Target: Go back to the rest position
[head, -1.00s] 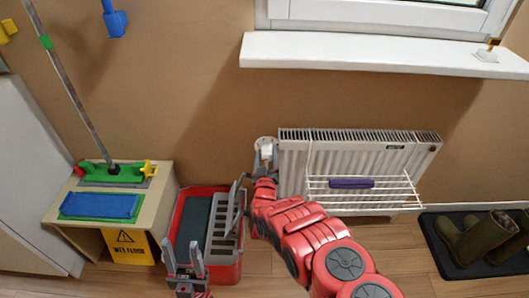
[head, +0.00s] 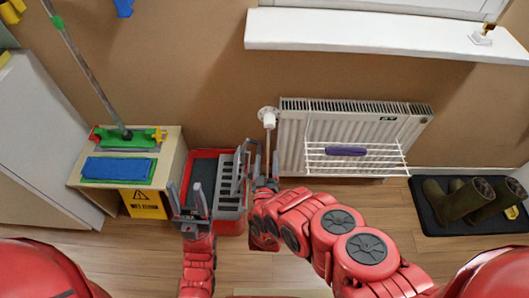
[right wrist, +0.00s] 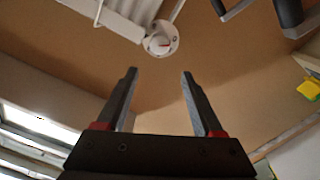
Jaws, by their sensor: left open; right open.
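My left gripper (head: 187,200) is open and empty, its fingers pointing away from me in front of the red mop bucket (head: 230,228). My right gripper (head: 264,165) is open and empty, between the bucket's grey wringer and the radiator. In the right wrist view its two dark fingers (right wrist: 158,80) stand apart with nothing between them. The radiator valve (right wrist: 161,40) shows beyond the fingertips. My right arm covers some floor in front of the radiator.
The white radiator (head: 290,150) carries a wire rack (head: 385,160) with a purple folded cloth (head: 345,151). Boots (head: 450,203) stand on a dark mat at right.

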